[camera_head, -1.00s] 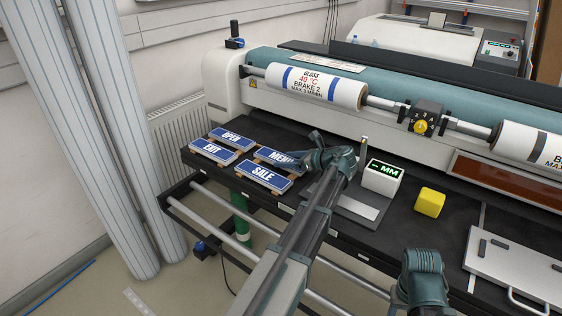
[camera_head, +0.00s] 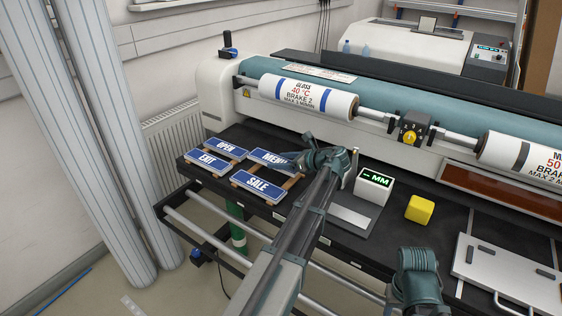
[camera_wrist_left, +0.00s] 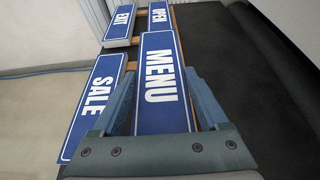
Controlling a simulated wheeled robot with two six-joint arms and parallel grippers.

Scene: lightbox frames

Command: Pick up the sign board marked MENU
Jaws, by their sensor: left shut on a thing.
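The MENU board (camera_head: 262,155) is a blue sign with white letters and a white border. It lies among similar boards at the left end of the black table. In the left wrist view the MENU board (camera_wrist_left: 160,60) runs between the two fingers of my left gripper (camera_wrist_left: 163,100), which is shut on its near end. In the head view my left gripper (camera_head: 288,161) reaches it from the right and hides part of it. The board appears slightly raised over the wooden strips. My right gripper's fingers do not show.
The SALE board (camera_head: 258,184), EXIT board (camera_head: 208,162) and OPEN board (camera_head: 225,147) lie close by on wooden strips. A display box (camera_head: 373,186) and a yellow block (camera_head: 420,208) stand to the right. The laminating roller (camera_head: 308,97) is behind.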

